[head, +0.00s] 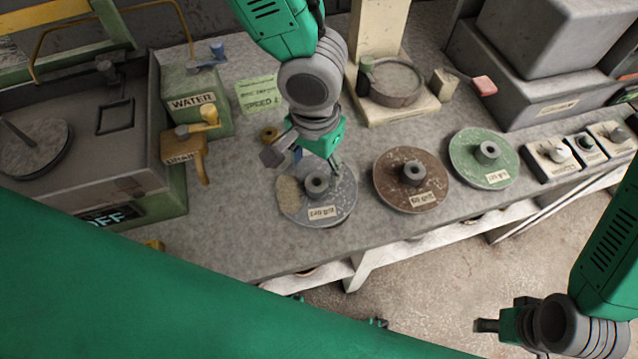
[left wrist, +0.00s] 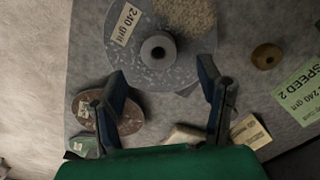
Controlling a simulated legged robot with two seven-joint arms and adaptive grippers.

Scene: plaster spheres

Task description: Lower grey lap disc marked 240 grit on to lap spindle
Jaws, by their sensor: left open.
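The grey lap disc (head: 342,193) lies on the bench, with a raised hub, a tan patch and a label. In the left wrist view the disc (left wrist: 180,72) has a label reading 240 grit. My left gripper (head: 303,165) is open above it, near the hub. In the left wrist view the gripper's fingers (left wrist: 160,78) are apart with nothing between them. A round grey plate (head: 30,155) with a rod sits in the basin at the left; I cannot tell clearly whether this is the lap spindle. My right gripper (head: 487,326) is off the bench at lower right, its jaws unclear.
A brown disc (head: 400,190) and a green disc (head: 470,165) lie right of the grey one. The WATER box (head: 195,105), DRAIN box (head: 182,150) and basin wall (head: 152,110) stand to the left.

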